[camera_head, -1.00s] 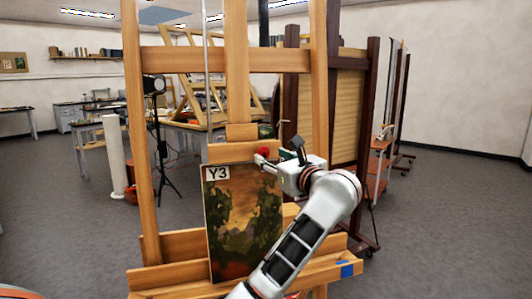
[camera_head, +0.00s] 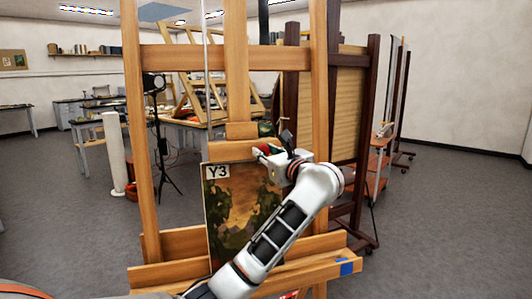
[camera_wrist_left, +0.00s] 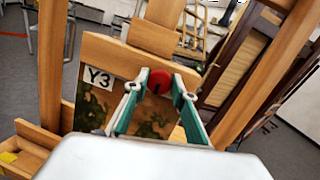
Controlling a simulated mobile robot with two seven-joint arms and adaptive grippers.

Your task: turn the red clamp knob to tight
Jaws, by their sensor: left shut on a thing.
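The red clamp knob (camera_wrist_left: 160,82) is on the upper wooden bar of the easel, just above the painting marked Y3 (camera_wrist_left: 95,78). A dark mark shows on its face. In the head view only a little of the red knob (camera_head: 265,148) shows beside my fingers. My left gripper (camera_wrist_left: 160,84) has its two green-and-grey fingers closed around the knob, one on each side. In the head view the left gripper (camera_head: 266,151) reaches the knob from the right. The painting (camera_head: 230,215) stands on the easel's lower ledge. My right gripper is in neither view.
The easel's wooden posts (camera_head: 147,180) stand either side of the painting. A blue patch (camera_head: 347,268) marks the right end of the ledge. A dark-framed easel (camera_head: 372,120) stands behind on the right. A white roll (camera_head: 114,155) stands at the left. Floor is open at the right.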

